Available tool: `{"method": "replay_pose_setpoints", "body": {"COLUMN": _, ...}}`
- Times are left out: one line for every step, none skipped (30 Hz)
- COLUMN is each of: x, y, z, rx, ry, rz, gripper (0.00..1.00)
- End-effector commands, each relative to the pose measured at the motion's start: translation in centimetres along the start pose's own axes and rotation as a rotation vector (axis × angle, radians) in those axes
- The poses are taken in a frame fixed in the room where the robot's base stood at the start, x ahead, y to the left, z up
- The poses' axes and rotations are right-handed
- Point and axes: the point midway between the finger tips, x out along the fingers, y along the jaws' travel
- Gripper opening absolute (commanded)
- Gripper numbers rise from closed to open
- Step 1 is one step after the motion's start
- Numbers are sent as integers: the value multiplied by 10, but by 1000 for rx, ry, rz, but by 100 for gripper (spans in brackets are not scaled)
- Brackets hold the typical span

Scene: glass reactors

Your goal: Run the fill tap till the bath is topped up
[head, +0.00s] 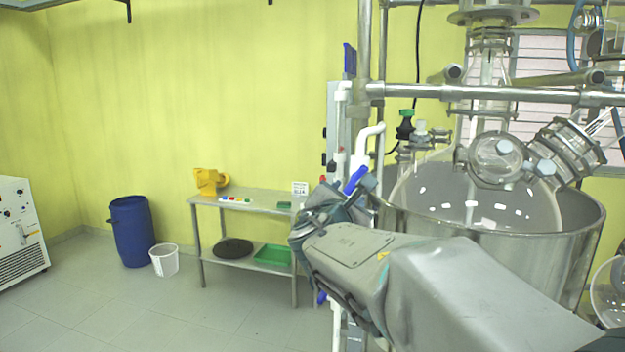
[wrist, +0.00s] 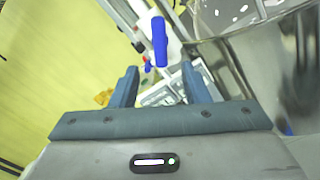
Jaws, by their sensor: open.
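The fill tap's blue lever handle (head: 355,180) shows just beyond my gripper, below a white curved spout (head: 372,140) at the bath's left rim. In the wrist view the blue handle (wrist: 160,42) points down the picture, its lower end near the gap between the fingertips. My gripper (wrist: 160,70) is open with nothing held; I cannot tell whether a finger touches the handle. In the head view my arm hides most of the fingers. The steel bath (head: 585,245) stands at right around a glass vessel (head: 425,190); its water level is not clear.
Steel pipes (head: 500,93) and glass fittings (head: 500,158) crowd above the bath. A steel side table (head: 255,204) with a yellow object (head: 210,181), a blue drum (head: 131,232) and a white bucket (head: 164,261) stand left. The floor at front left is clear.

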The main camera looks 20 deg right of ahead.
Motion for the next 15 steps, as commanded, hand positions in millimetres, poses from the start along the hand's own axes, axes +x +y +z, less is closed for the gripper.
{"method": "replay_pose_setpoints", "body": {"x": 11, "y": 0, "z": 1, "rx": -1, "ry": 2, "rz": -3, "gripper": 42}}
{"method": "replay_pose_setpoints", "body": {"x": 17, "y": 0, "z": 1, "rx": -3, "ry": 2, "rz": -3, "gripper": 42}}
{"method": "replay_pose_setpoints", "body": {"x": 24, "y": 1, "z": 1, "rx": -1, "ry": 1, "rz": -3, "gripper": 42}}
{"method": "replay_pose_setpoints", "body": {"x": 29, "y": 1, "z": 1, "rx": -3, "ry": 2, "rz": -2, "gripper": 42}}
{"method": "replay_pose_setpoints", "body": {"x": 34, "y": 1, "z": 1, "rx": -2, "ry": 2, "rz": -2, "gripper": 42}}
{"method": "replay_pose_setpoints", "body": {"x": 42, "y": 1, "z": 1, "rx": -2, "ry": 3, "rz": -2, "gripper": 42}}
{"method": "replay_pose_setpoints", "body": {"x": 47, "y": 1, "z": 1, "rx": -2, "ry": 3, "rz": -2, "gripper": 42}}
{"method": "replay_pose_setpoints", "body": {"x": 52, "y": 1, "z": 1, "rx": -1, "ry": 3, "rz": -2, "gripper": 42}}
{"method": "replay_pose_setpoints", "body": {"x": 59, "y": 1, "z": 1, "rx": -2, "ry": 2, "rz": -2, "gripper": 42}}
{"method": "replay_pose_setpoints", "body": {"x": 63, "y": 1, "z": 1, "rx": 0, "ry": 2, "rz": -2, "gripper": 42}}
{"method": "replay_pose_setpoints", "body": {"x": 68, "y": 1, "z": 1, "rx": -2, "ry": 2, "rz": -2, "gripper": 42}}
{"method": "replay_pose_setpoints", "body": {"x": 73, "y": 0, "z": 1, "rx": -1, "ry": 2, "rz": -2, "gripper": 42}}
{"method": "replay_pose_setpoints", "body": {"x": 77, "y": 1, "z": 1, "rx": 0, "ry": 2, "rz": -1, "gripper": 42}}
{"method": "replay_pose_setpoints", "body": {"x": 80, "y": 1, "z": 1, "rx": -1, "ry": 3, "rz": -1, "gripper": 42}}
{"method": "replay_pose_setpoints", "body": {"x": 84, "y": 1, "z": 1, "rx": -1, "ry": 3, "rz": -1, "gripper": 42}}
